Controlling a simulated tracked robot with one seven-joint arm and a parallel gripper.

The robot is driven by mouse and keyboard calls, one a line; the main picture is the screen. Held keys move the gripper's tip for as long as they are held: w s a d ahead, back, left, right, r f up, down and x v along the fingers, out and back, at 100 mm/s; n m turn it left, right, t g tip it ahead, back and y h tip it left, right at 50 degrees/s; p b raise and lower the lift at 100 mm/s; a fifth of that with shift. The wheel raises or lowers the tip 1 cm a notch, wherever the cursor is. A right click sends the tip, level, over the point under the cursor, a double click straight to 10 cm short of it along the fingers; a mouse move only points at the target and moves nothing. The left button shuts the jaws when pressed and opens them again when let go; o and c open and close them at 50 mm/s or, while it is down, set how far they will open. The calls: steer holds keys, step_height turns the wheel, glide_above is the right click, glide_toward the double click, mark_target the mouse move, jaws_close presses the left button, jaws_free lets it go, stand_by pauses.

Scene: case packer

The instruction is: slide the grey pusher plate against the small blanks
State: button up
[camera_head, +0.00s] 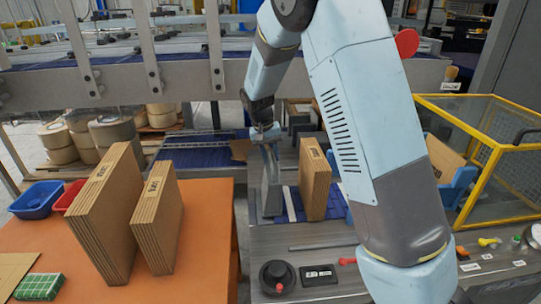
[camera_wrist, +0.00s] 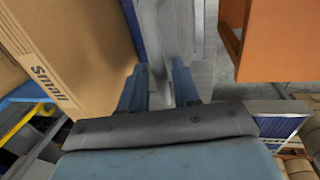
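The grey pusher plate (camera_head: 271,182) stands upright in the magazine on the machine bench. The small blanks (camera_head: 314,180) stand upright as a brown stack to its right, with a strip of blue floor and a pale rail showing between them, so they look apart. In the wrist view the stack (camera_wrist: 75,55) bears the word "Small" and the plate (camera_wrist: 172,25) shows as a grey band beside it. My gripper (camera_head: 265,140) is at the top of the plate, pointing down. In the wrist view its fingers (camera_wrist: 161,88) straddle something grey; whether they grip it is unclear.
An orange table (camera_head: 205,245) at left carries two taller stacks of blanks (camera_head: 158,220), two bins (camera_head: 38,200) and a green block (camera_head: 38,287). A yellow guard frame (camera_head: 480,160) stands at right. A black knob (camera_head: 277,276) is on the front bench.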

jaws_close()
stand_by(0.3)
steer(key=d, duration=0.8)
steer(key=shift+d, duration=0.35)
steer(key=shift+o, duration=1.2)
jaws_free()
steer(key=shift+r, duration=0.15)
step_height(320, 180, up, 13)
steer(key=a, duration=0.2)
steer(key=shift+a, duration=0.4)
